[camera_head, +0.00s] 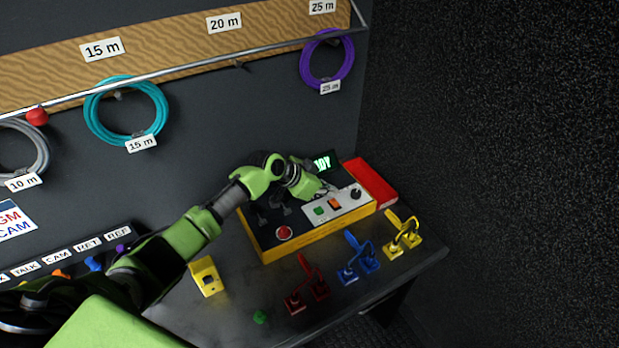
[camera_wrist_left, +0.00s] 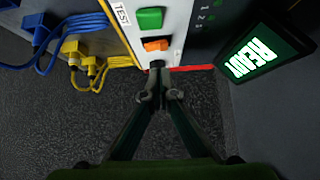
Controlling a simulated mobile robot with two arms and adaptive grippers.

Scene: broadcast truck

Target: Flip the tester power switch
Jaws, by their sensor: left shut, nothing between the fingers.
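The tester (camera_head: 275,253) is a yellow box with a dark top on the bench. Its white panel (camera_head: 345,207) carries a green button (camera_head: 318,211), an orange switch (camera_head: 335,203) and a black knob (camera_head: 355,193). The left wrist view also shows the green button (camera_wrist_left: 150,18) and the orange switch (camera_wrist_left: 156,44), beside a TEST label. No power label is readable. My left gripper (camera_wrist_left: 158,92) is shut and empty, its tips pointing at the panel near the orange switch and a dark part beyond them; contact cannot be told. My right gripper is not in view.
A screen reading READY (camera_wrist_left: 262,55) stands beside the panel. A red button (camera_head: 284,232) is on the tester's near left. Red (camera_head: 306,285), blue (camera_head: 360,258) and yellow (camera_head: 403,235) cabled connectors lie along the front. A yellow block (camera_head: 206,276) stands left. Coiled cables hang behind.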

